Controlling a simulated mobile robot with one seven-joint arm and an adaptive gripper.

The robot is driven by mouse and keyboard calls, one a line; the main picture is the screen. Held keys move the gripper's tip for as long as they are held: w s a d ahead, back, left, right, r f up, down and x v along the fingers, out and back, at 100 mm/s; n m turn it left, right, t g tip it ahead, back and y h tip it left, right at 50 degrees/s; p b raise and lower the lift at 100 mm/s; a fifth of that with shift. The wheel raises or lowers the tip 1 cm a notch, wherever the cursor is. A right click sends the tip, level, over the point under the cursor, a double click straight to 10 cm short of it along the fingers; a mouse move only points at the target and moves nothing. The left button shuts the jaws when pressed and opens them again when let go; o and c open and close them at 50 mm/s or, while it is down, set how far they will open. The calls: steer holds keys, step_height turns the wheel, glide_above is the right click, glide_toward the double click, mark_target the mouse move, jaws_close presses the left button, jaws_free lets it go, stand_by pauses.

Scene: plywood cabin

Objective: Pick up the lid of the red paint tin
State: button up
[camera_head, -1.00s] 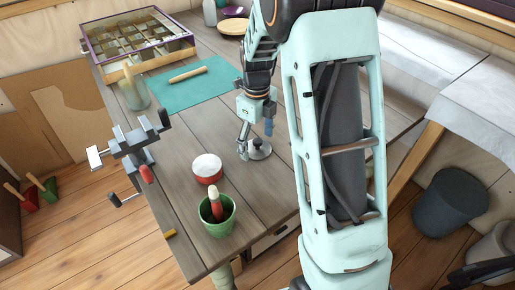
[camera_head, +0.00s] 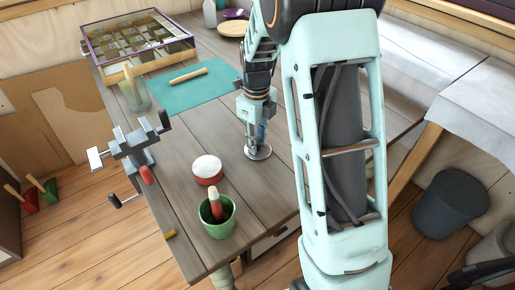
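The red tin (camera_head: 208,172) stands on the wooden table, with a white, rough-looking top surface. To its right a round grey metal disc, apparently the lid (camera_head: 262,155), lies flat on the table, apart from the tin. My gripper (camera_head: 254,146) points down right over this lid, its fingertips at about the lid's middle. The fingers hide the knob, and I cannot tell whether they are closed on it.
A green pot (camera_head: 218,227) with a red-handled tool stands in front of the tin. A grey vise (camera_head: 133,150) is clamped at the left edge. Behind lie a teal mat (camera_head: 196,91) with a wooden roller, a glass jar (camera_head: 134,95) and a glass-topped case (camera_head: 137,38).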

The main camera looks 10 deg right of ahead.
steer(key=shift+s+f, duration=0.35)
steer(key=shift+f, duration=0.05)
steer(key=shift+c, duration=0.3)
steer(key=shift+r, duration=0.15)
